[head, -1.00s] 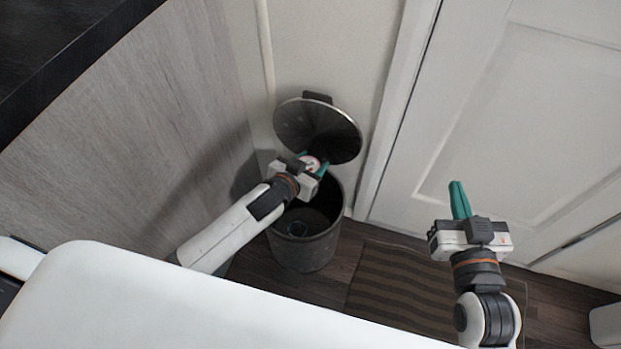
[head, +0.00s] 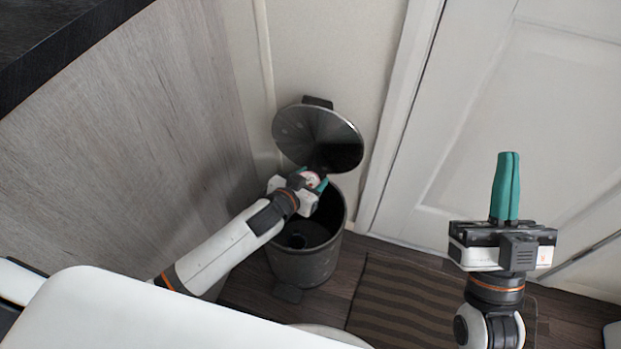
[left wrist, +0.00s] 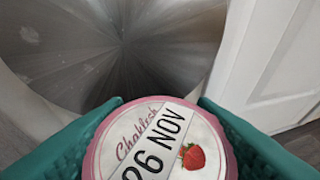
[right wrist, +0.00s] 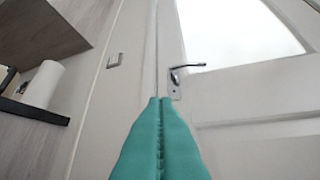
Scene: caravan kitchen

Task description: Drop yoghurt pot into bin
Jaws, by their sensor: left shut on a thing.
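The yoghurt pot (left wrist: 160,140) has a pink rim and a white lid printed "26 NOV" with a strawberry. My left gripper (head: 314,180) is shut on it, with a teal finger on each side in the left wrist view. In the head view the pot (head: 311,179) shows small between the fingers, over the bin's opening and in front of the raised lid. The dark round bin (head: 303,264) stands on the floor with its lid (head: 318,137) open. My right gripper (head: 506,158) is shut and empty, its teal fingers pressed together, in front of the white door.
A wood-grain cabinet side (head: 130,140) with a dark worktop (head: 60,40) stands left of the bin. A white door (head: 560,120) is at the right. A striped mat (head: 395,300) lies on the floor right of the bin.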

